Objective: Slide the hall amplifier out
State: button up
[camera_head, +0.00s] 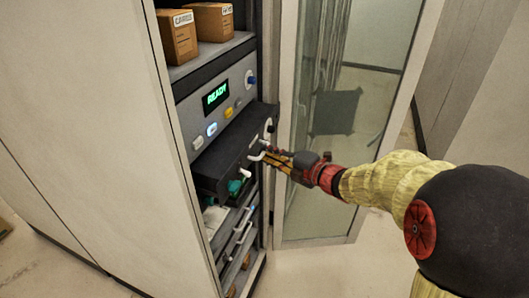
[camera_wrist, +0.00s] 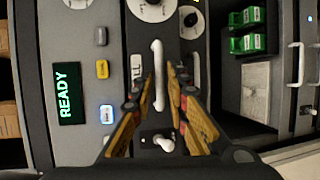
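The hall amplifier (camera_head: 232,143) is a dark box that sticks partly out of the cabinet, below the grey panel. A white bar handle (camera_wrist: 158,72) stands upright there.
A grey panel (camera_head: 235,82) with a green READY display and buttons sits above the amplifier. Boxes (camera_head: 210,22) stand on the top shelf. Lower shelves hold green items and white handles (camera_head: 240,225). An open glass door (camera_head: 345,130) stands right, behind my arm.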

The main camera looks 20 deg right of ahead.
jog(key=v, duration=0.9)
jog(key=shift+s, duration=0.2)
jog(key=shift+d, duration=0.1)
